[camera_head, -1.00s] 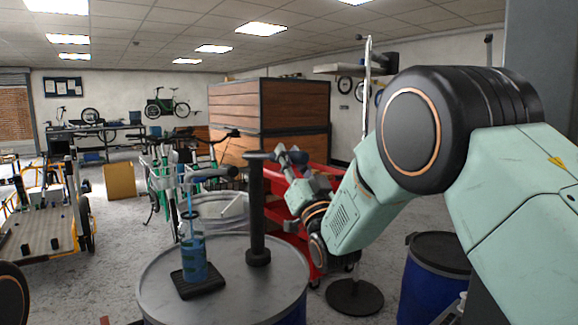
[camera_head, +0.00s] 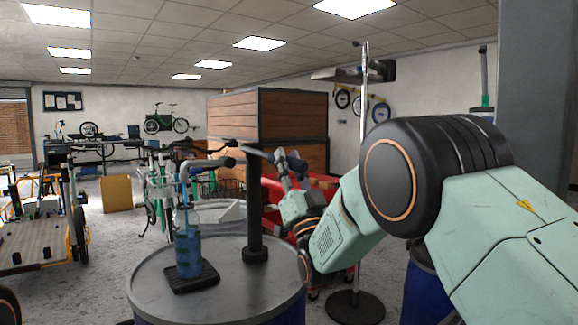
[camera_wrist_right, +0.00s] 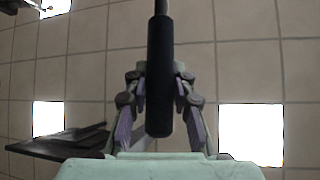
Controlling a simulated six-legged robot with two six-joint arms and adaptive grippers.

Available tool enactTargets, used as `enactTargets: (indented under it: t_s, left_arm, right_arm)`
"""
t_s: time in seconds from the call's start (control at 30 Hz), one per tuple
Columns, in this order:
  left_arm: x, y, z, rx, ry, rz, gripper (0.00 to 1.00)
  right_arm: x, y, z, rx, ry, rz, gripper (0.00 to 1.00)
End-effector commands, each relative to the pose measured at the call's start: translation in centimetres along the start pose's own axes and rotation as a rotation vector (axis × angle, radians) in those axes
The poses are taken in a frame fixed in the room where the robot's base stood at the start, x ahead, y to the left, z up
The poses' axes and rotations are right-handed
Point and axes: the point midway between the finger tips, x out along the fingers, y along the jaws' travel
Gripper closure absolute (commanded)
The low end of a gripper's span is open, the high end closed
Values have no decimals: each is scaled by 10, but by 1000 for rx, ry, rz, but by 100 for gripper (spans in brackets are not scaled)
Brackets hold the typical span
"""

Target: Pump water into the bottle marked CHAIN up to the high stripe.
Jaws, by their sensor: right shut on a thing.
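A bottle with blue liquid (camera_head: 188,252) stands upright on a black tray (camera_head: 192,279) on a round grey drum top (camera_head: 225,292). Its marking and stripes are too small to read. A bent grey spout (camera_head: 200,165) reaches over the bottle, and a thin blue stream (camera_head: 184,200) shows beneath it. A black pump post (camera_head: 254,205) stands right of the bottle, with a lever at its top. My right gripper (camera_head: 284,162) is beside the post top. In the wrist view, its fingers (camera_wrist_right: 160,105) are shut on the black pump handle (camera_wrist_right: 160,65). My left gripper is out of view.
A blue drum (camera_head: 421,285) and a thin stand on a round black base (camera_head: 356,306) are at the right. Wooden crates (camera_head: 265,115) and a red cargo box stand behind.

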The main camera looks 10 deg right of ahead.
Motion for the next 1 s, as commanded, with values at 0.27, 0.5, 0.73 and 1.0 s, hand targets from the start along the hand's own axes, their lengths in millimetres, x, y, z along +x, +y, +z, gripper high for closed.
enactTargets:
  t_s: [0.27,0.5,0.73,1.0]
  left_arm:
    - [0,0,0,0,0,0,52]
    - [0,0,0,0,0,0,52]
    - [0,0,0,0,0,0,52]
    - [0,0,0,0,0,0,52]
  right_arm:
    - [-5,1,5,2,-12,3,100]
    - [-4,1,4,2,-10,2,60]
    - [-2,0,2,1,-6,1,52]
    - [-10,1,3,1,-7,2,52]
